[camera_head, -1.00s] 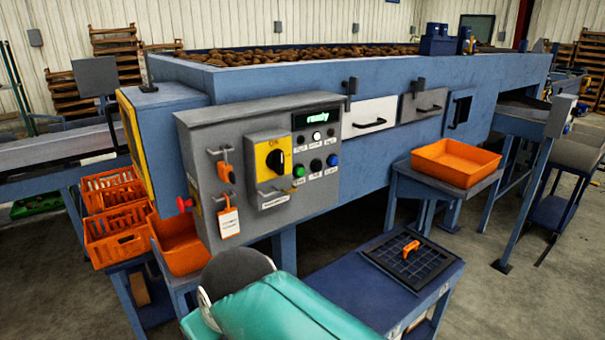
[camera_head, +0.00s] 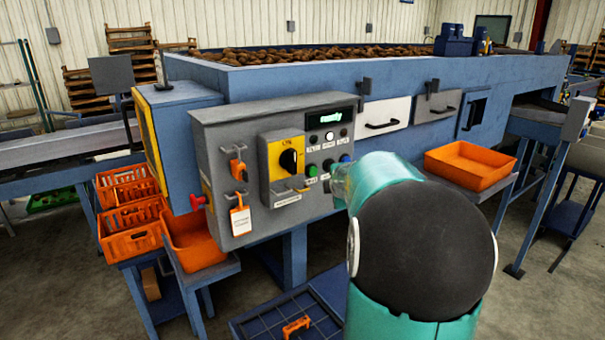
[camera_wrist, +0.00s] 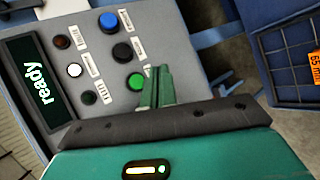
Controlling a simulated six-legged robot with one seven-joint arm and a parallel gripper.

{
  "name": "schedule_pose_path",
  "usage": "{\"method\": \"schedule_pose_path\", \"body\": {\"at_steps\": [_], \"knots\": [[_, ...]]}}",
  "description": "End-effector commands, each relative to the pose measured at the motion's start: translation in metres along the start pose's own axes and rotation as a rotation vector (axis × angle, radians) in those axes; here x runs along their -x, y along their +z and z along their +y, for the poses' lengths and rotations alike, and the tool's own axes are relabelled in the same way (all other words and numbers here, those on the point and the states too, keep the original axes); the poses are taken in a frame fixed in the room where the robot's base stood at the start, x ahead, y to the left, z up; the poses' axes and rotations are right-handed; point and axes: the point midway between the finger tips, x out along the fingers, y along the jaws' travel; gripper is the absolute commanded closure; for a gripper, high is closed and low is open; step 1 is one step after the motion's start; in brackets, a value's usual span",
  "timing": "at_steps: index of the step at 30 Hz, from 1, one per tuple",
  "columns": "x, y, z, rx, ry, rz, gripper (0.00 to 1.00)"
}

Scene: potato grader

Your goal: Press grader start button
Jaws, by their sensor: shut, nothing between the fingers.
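The grey control panel (camera_head: 225,150) is on the front of the blue grader, with its display lit "ready". The green button (camera_head: 311,170), probably the start button, is at the left of the lower button row. It also shows in the wrist view (camera_wrist: 135,81), beside the fingertips. A black button (camera_wrist: 122,52) and a blue button (camera_wrist: 108,22) continue that row. My gripper (camera_wrist: 158,72) is shut and empty, its tips close to the green button. I cannot tell whether they touch it. In the head view my arm hides most of the gripper.
A yellow-backed rotary switch (camera_head: 291,160) and an orange tag (camera_head: 240,218) are left of the buttons. A red knob (camera_head: 197,203) sticks out at the panel's left. An orange tray (camera_head: 468,167) stands right. A dark grid screen (camera_head: 270,325) lies below.

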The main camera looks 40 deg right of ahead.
Motion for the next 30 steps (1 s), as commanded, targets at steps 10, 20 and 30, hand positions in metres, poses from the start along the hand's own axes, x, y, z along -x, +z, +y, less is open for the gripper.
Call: {"method": "schedule_pose_path", "body": {"at_steps": [10, 20, 30], "knots": [[-0.003, 0.005, 0.001, 0.016, 0.006, -0.007, 1.0], [-0.013, -0.003, 0.007, 0.014, 0.005, -0.003, 1.0], [-0.038, -0.022, 0.025, 0.016, 0.003, -0.003, 1.0]]}}
